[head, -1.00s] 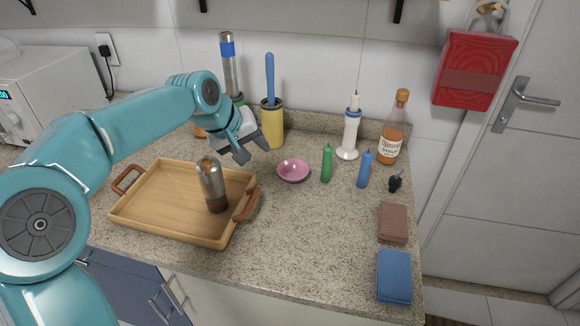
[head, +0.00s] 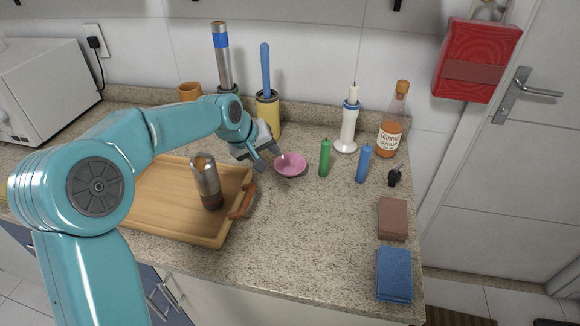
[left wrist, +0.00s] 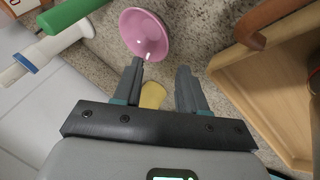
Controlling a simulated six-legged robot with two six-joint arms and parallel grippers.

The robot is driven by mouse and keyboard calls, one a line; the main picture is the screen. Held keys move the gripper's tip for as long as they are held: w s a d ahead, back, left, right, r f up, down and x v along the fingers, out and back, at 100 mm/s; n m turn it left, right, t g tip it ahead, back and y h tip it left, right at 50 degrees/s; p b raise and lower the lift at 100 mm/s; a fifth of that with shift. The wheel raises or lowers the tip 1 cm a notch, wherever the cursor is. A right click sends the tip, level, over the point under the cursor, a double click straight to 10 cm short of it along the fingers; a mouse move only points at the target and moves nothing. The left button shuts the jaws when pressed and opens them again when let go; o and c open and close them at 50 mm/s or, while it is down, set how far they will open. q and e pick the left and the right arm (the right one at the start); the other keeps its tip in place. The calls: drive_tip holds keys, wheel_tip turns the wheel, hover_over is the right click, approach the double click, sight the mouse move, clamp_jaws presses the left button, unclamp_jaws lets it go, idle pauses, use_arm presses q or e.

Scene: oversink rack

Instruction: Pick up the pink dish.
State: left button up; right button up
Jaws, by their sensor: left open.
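The pink dish (head: 290,165) is a small round bowl, upright on the speckled counter in the head view. My left gripper (head: 267,161) is just left of the dish, close to its rim, with open jaws and nothing between them. In the left wrist view the dish (left wrist: 144,34) lies beyond the fingertips, nearer the left finger of my left gripper (left wrist: 160,68). I cannot tell whether that finger touches it. My right gripper is not in view.
A wooden tray (head: 165,214) with a metal shaker (head: 207,182) stands left of the dish. Green (head: 325,158) and blue candles (head: 363,163) stand to its right, a yellow holder (head: 268,112) behind. The counter in front is clear.

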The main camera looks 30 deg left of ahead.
sight(275, 164)
use_arm(q)
drive_tip(key=x, duration=0.6)
drive_tip(key=shift+a+f+p, duration=0.25)
drive_tip(key=shift+p, duration=0.05)
clamp_jaws()
